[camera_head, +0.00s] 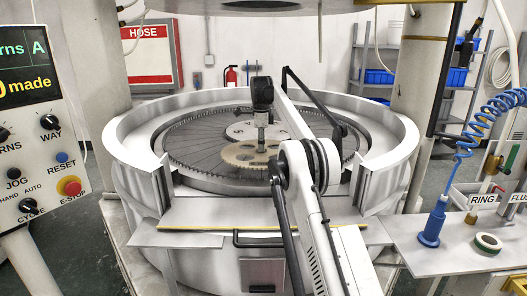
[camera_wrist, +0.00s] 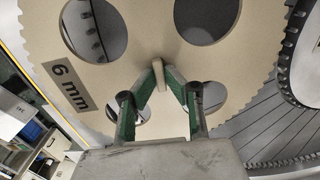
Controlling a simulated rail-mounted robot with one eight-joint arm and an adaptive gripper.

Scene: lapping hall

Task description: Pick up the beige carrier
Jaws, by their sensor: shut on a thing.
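The beige carrier (camera_head: 232,150) is a toothed disc with large round holes, over the near part of the lapping plate (camera_head: 190,140) in the head view. In the wrist view the carrier (camera_wrist: 130,52) fills most of the picture, with a dark "6 mm" label. My gripper (camera_wrist: 160,78) is shut on a small upright beige piece at the carrier's middle. In the head view my gripper (camera_head: 262,143) reaches down onto the carrier. I cannot tell whether the carrier touches the plate.
A grey disc (camera_head: 243,129) with holes lies farther back on the plate. The round machine wall (camera_head: 135,135) surrounds it, open at the front. A control panel (camera_head: 35,130) stands at left. A side table (camera_head: 450,255) at right holds a blue nozzle (camera_head: 432,225) and a tape roll (camera_head: 488,242).

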